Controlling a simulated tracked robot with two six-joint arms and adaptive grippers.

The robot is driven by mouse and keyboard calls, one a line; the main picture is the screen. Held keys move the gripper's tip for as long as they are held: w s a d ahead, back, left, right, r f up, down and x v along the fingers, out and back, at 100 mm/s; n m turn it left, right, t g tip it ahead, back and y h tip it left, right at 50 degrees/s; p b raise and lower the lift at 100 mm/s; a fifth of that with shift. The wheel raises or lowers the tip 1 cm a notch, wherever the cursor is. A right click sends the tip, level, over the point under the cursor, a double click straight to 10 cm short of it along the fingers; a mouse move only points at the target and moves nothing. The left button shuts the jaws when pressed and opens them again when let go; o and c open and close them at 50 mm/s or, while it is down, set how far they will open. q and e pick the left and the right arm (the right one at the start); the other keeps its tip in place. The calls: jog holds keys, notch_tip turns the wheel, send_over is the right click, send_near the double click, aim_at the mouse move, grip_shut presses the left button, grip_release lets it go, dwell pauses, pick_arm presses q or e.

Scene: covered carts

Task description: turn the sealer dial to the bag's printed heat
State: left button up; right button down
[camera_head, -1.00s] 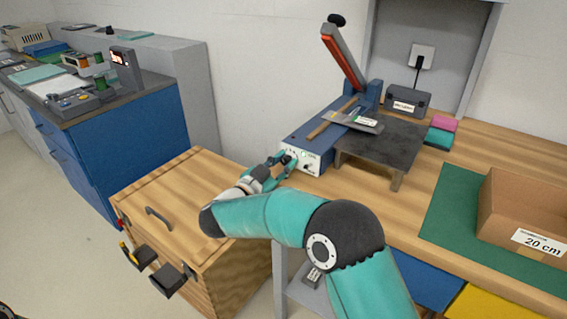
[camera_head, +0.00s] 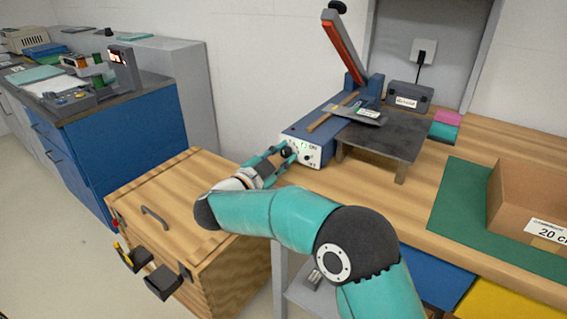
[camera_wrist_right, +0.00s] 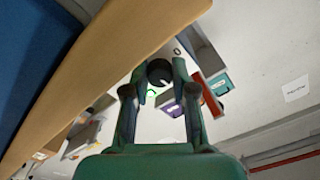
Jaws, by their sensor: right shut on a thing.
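The sealer (camera_head: 318,131) is a blue box with a raised red and black lever arm (camera_head: 344,48) on the bench. Its white front panel has a black dial (camera_head: 287,152) and a green-lit mark. My right gripper (camera_head: 282,153) is shut on the dial, which also shows between the fingertips in the right wrist view (camera_wrist_right: 159,72). The dial's pointer and scale are too small to read. A silver bag (camera_head: 350,113) with a white label lies across the sealer and the dark plate; its print is unreadable. My left gripper is not in view.
A dark raised plate (camera_head: 392,135) stands right of the sealer. A green mat (camera_head: 455,205) and cardboard box (camera_head: 530,195) lie at the right. A wooden chest (camera_head: 175,195) stands below the gripper on the left, near a blue cabinet (camera_head: 125,130).

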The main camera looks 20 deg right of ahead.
jog(key=shift+f+m+b, duration=0.1)
jog(key=shift+m+b, duration=0.35)
jog(key=shift+m, duration=0.25)
jog(key=c, duration=0.9)
grip_release()
jog(key=shift+c, duration=0.2)
jog(key=v, duration=1.2)
jog(key=shift+f, duration=0.1)
